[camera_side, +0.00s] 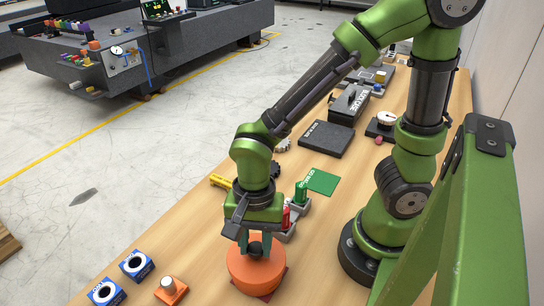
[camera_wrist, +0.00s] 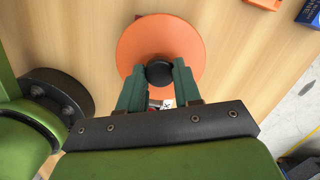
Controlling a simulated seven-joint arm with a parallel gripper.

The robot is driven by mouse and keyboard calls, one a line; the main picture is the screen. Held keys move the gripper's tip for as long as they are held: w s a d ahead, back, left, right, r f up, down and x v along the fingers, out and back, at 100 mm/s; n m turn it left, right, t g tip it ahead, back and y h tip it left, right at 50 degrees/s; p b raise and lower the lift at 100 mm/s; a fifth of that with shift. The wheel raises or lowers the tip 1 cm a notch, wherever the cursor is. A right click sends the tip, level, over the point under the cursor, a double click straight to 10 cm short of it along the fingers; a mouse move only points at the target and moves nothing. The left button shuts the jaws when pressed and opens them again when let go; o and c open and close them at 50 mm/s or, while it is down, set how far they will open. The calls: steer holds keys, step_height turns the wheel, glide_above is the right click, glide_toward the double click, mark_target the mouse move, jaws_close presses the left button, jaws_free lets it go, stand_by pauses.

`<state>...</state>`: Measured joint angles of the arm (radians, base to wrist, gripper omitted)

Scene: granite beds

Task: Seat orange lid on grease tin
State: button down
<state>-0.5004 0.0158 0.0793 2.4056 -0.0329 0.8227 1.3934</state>
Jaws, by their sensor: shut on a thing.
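The orange lid (camera_side: 255,271) is a round disc with a black knob (camera_side: 254,249) at its centre. My gripper (camera_side: 254,246) points down and is shut on that knob. In the wrist view the lid (camera_wrist: 160,38) lies level beyond the fingertips, and the knob (camera_wrist: 159,73) sits between the two green fingers (camera_wrist: 159,78).
Blue boxes (camera_side: 137,265) and an orange block with a white knob (camera_side: 171,290) stand at the left. A grey tray with red and green items (camera_side: 301,194) is behind my gripper. A green mat (camera_side: 322,181) and black case (camera_side: 326,139) lie farther back.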

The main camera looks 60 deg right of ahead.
steer(key=shift+f, duration=0.15)
steer(key=c, duration=0.7)
jaws_free()
step_height(320, 180, up, 17)
steer(key=d, duration=0.1)
steer(key=shift+w+d, duration=0.4)
steer(key=shift+f, duration=0.15)
